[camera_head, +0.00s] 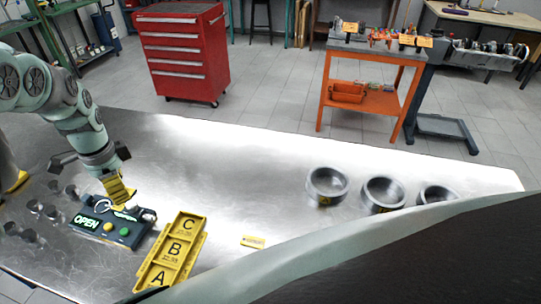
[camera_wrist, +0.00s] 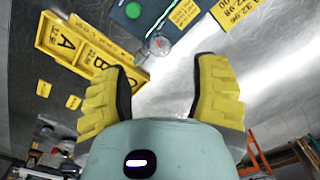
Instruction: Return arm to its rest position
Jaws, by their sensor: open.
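My gripper (camera_wrist: 165,88) has two yellow ribbed fingers with dark inner pads. In the wrist view they stand wide apart with nothing between them. In the head view my gripper (camera_head: 118,190) hangs at the left, above the right part of a dark box (camera_head: 85,226) with a lit green OPEN sign. The box has a green and a yellow button and a ring-shaped part on top. I cannot tell whether the fingers touch it.
A yellow tray (camera_head: 172,252) marked A, B, C lies right of the box. Several small metal cylinders (camera_head: 34,206) stand at the left. Three grey rings (camera_head: 327,186) stand at the right. The metal table's middle (camera_head: 225,160) is clear. A red tool cabinet (camera_head: 183,50) stands behind.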

